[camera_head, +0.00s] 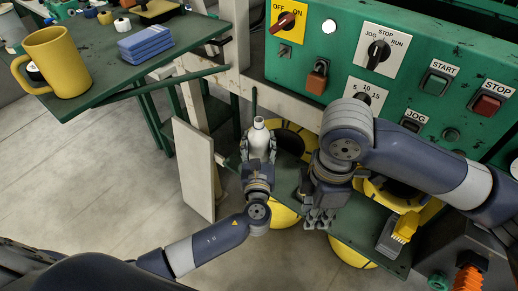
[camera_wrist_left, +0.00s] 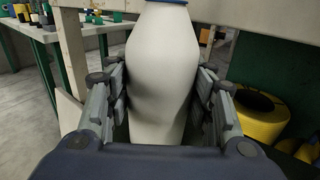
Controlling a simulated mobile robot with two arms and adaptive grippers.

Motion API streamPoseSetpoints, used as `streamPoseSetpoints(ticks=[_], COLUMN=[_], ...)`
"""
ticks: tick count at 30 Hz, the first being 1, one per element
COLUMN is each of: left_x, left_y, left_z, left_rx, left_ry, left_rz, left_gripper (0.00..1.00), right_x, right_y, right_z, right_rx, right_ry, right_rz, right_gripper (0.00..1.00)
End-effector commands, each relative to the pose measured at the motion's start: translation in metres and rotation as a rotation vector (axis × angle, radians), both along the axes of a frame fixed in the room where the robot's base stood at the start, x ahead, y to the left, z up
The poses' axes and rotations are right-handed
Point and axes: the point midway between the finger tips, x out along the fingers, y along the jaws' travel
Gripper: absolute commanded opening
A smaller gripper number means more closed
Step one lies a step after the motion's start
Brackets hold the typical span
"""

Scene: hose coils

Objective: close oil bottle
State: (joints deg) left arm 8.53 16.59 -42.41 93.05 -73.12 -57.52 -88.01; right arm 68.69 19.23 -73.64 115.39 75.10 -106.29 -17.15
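The oil bottle is a white bottle (camera_head: 258,143) with a narrow neck, standing about upright in the middle of the head view. My left gripper (camera_head: 258,163) is around its body from below. In the left wrist view the bottle (camera_wrist_left: 162,75) fills the space between my left fingers (camera_wrist_left: 160,105), which press along both sides. A blue edge shows at the top of its neck there; the rest is cut off. My right gripper (camera_head: 320,218) points down, to the right of the bottle and apart from it. Its fingertips are too small to judge. I cannot make out a separate cap.
A green control panel (camera_head: 330,70) with switches and buttons stands behind. A green table (camera_head: 185,40) at upper left holds a yellow mug (camera_head: 57,62) and blue blocks (camera_head: 146,44). A pale board (camera_head: 194,168) stands left of the bottle. Yellow coils (camera_head: 352,253) lie around the green shelf.

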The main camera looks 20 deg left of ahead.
Motion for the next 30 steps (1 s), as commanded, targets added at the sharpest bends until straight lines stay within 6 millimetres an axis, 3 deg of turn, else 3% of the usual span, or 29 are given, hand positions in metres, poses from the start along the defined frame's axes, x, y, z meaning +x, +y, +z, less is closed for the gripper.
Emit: streamPoseSetpoints(ticks=[2, 3, 14, 26, 30], left_x=[0.000, 0.000, 0.000, 0.000, -0.032], left_y=[0.000, 0.000, 0.000, 0.000, -0.007], left_z=[0.000, 0.001, 0.007, 0.043, 0.042], left_rx=[0.000, -0.001, -0.001, -0.001, -0.001], left_ry=[0.001, -0.001, -0.001, -0.002, 0.004], left_rz=[0.000, 0.000, 0.000, 0.000, -0.002], left_gripper=[0.18, 0.14, 0.14, 0.14, 0.14], right_x=[0.000, 0.000, 0.000, 0.000, 0.000], right_y=[0.000, 0.000, 0.000, 0.000, 0.000], right_z=[0.000, 0.000, 0.006, 0.044, 0.055], right_rx=[0.000, 0.000, 0.000, 0.000, 0.000], right_ry=[0.000, 0.000, 0.000, 0.000, 0.000], right_rz=[0.000, 0.000, 0.000, 0.000, 0.000], right_gripper=[0.14, 0.14, 0.14, 0.14, 0.14])
